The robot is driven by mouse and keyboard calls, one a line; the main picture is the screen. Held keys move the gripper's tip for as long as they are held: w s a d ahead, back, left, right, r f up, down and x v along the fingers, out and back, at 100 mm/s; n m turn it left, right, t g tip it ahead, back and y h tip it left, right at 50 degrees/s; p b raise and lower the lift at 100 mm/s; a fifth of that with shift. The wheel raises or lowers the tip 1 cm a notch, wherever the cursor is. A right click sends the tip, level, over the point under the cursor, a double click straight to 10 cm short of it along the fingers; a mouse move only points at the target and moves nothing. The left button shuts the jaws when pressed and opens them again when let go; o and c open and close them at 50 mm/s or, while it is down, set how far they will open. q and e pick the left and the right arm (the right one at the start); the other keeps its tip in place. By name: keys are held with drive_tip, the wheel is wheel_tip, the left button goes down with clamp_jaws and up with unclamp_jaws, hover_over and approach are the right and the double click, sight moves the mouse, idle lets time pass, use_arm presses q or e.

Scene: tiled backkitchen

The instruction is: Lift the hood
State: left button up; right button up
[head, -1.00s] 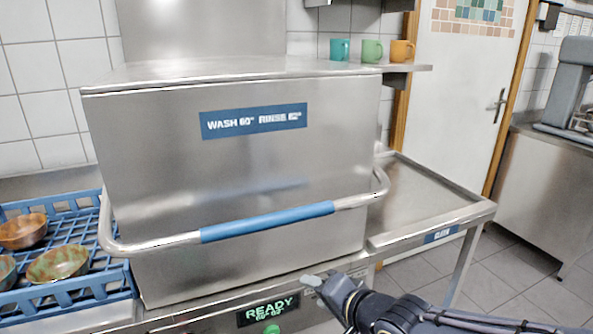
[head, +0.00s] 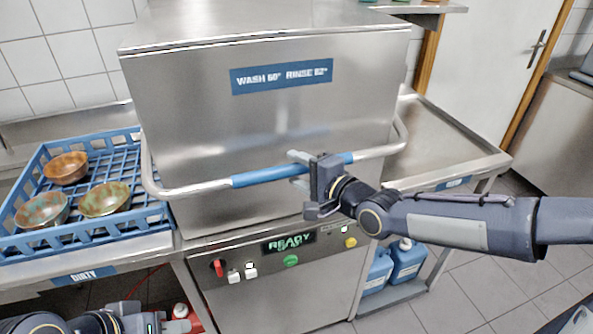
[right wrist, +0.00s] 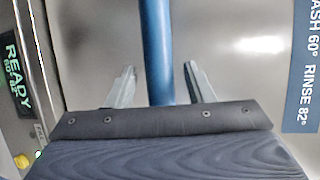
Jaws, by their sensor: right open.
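The steel dishwasher hood (head: 270,125) is down on the machine, with a blue "WASH 60° RINSE 82°" label. A bar handle with a blue grip (head: 265,175) runs across its front. My right gripper (head: 299,170) is at the right part of the blue grip, one finger above it and one below. In the right wrist view the blue grip (right wrist: 156,50) passes between the two open fingers (right wrist: 158,88), with a gap on each side. My left gripper (head: 185,322) is low at the bottom left, away from the hood; its jaw state is unclear.
A blue rack (head: 85,238) with several bowls stands on the dirty-side table at left. The clean-side table (head: 455,135) at right is bare. A control panel (head: 285,250) reading READY lies below the hood. Blue canisters (head: 405,262) stand under the right table.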

drive_tip(key=shift+w+a+f, duration=0.1)
drive_tip(key=shift+w+a, duration=0.25)
drive_tip(key=shift+w, duration=0.05)
clamp_jaws()
